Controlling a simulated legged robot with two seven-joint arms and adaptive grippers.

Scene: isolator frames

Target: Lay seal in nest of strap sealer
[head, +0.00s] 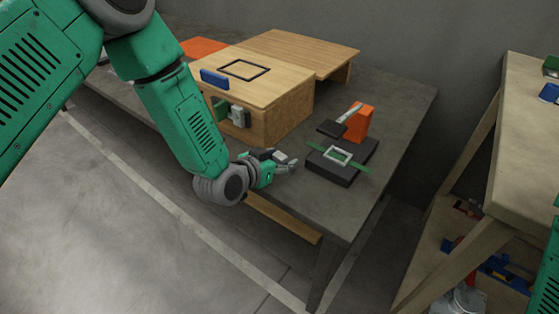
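The strap sealer (335,172) stands near the right end of the grey table. It has a dark base, an orange upright block (359,123) and a dark lever head. A green strap (357,167) crosses its base, and a pale square frame (338,156) sits over the strap. My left gripper (286,162) is low over the table, just left of the sealer and apart from it, fingers pointing towards it. The fingers are small and dark and grey here; I cannot tell whether they hold anything. I cannot make out a seal for certain. A grey rounded part (463,299), possibly my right wrist, shows at the bottom right.
A wooden box (290,107) with a black square outline, a blue block (214,78) and green and grey parts on its front stands left of the sealer. A wooden shelf unit (520,135) with red and blue items stands at right. Bare tabletop lies around the sealer.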

